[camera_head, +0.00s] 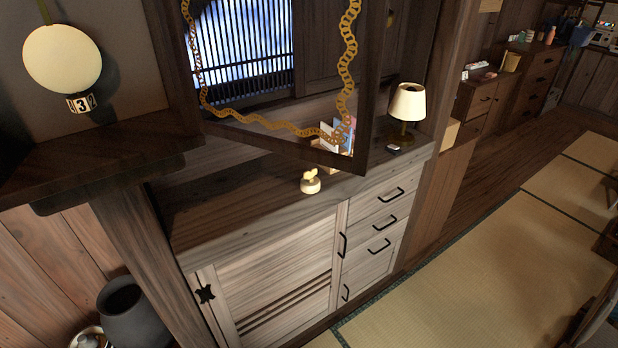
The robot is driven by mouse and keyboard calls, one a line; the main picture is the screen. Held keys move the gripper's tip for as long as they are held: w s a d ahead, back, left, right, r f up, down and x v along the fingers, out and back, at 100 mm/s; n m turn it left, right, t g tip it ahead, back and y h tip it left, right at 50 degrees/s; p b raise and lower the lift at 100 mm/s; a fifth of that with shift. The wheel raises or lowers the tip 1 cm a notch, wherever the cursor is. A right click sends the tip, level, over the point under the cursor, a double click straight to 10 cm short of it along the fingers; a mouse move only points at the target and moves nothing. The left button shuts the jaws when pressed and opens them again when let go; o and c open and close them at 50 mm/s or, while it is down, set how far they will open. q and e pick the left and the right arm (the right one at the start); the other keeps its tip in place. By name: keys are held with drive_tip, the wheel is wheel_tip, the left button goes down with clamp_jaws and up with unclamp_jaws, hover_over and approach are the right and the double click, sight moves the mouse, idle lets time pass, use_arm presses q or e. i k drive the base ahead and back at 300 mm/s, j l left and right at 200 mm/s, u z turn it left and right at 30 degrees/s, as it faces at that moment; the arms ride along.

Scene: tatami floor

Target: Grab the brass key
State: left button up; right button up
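I cannot make out a brass key for certain in the head view. A small cream and yellow object (310,182) stands on the wooden cabinet (262,218), near its front edge. It is too small to tell exactly what it is. A small dark object (393,149) lies on the cabinet top by the lamp, also too small to name. Neither of my grippers shows in this view.
A lamp (407,103) and upright cards (338,136) stand on the cabinet. A dark wooden frame (362,100) with a gold chain (346,60) rises above it. A dark pot (128,312) sits lower left. Tatami floor (480,280) at right is mostly clear.

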sight(308, 175)
drive_tip(key=u, duration=0.35)
drive_tip(key=i+l+u, duration=0.25)
drive_tip(key=l, duration=0.2)
drive_tip(key=l+u, duration=0.2)
drive_tip(key=l, duration=0.3)
drive_tip(key=i+l+u, duration=0.1)
drive_tip(key=l+u, duration=0.15)
drive_tip(key=l, duration=0.25)
